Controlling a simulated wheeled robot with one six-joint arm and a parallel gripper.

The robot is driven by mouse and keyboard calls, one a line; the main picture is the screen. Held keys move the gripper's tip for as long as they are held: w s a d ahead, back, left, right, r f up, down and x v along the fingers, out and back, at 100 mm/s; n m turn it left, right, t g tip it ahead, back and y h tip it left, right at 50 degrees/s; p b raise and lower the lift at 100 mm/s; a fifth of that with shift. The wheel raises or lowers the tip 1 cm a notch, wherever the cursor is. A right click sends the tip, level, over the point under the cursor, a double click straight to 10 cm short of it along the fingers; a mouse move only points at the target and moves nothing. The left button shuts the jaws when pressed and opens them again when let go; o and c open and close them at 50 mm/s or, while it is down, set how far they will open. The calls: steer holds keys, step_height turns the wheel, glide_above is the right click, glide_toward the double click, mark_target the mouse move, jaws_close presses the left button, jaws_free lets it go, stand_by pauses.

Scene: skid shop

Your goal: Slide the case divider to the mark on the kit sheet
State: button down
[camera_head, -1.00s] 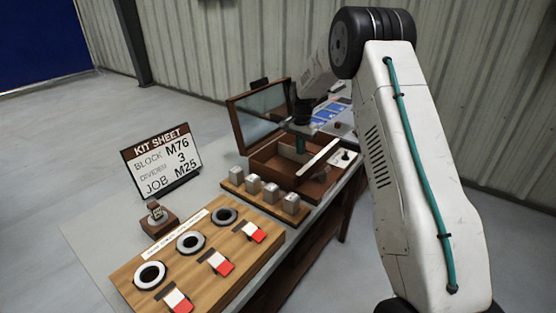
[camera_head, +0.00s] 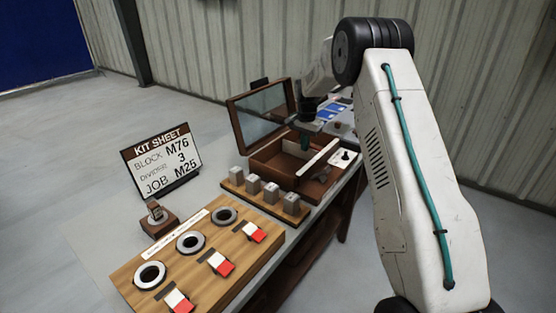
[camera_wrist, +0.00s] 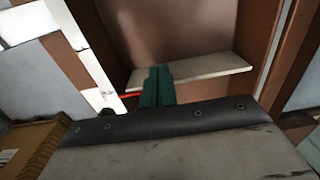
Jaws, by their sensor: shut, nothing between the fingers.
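The wooden case (camera_head: 262,163) stands open on the bench, its glazed lid raised. In the wrist view, the pale divider (camera_wrist: 205,73) lies across the brown interior. A red pointer (camera_wrist: 130,95) shows at its left end, beside a white strip with dark marks (camera_wrist: 88,58); the strip also shows along the case in the head view (camera_head: 318,157). My gripper (camera_wrist: 157,75), with teal fingers, is shut and empty, overlapping the divider near its left end; I cannot tell whether they touch. It is over the case in the head view (camera_head: 305,146). The kit sheet (camera_head: 162,160) reads "DIVIDER 3".
Several grey blocks stand on a wooden rack (camera_head: 262,201) before the case. A wooden board (camera_head: 205,257) with rings and red-and-white tabs lies nearer. A small wooden stand (camera_head: 158,220) sits by the sheet. A knob (camera_head: 345,155) is at the case's right.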

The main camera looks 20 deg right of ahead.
steer(key=shift+w+d, duration=0.35)
steer(key=shift+d, duration=0.3)
steer(key=shift+w+d, duration=0.35)
steer(key=shift+d, duration=0.25)
steer(key=shift+w+d, duration=0.5)
steer(key=shift+d, duration=0.3)
steer(key=shift+a, duration=0.15)
steer(key=shift+s+a, duration=0.2)
steer(key=shift+a, duration=0.05)
step_height(320, 180, up, 8)
stand_by(0.6)
stand_by(0.4)
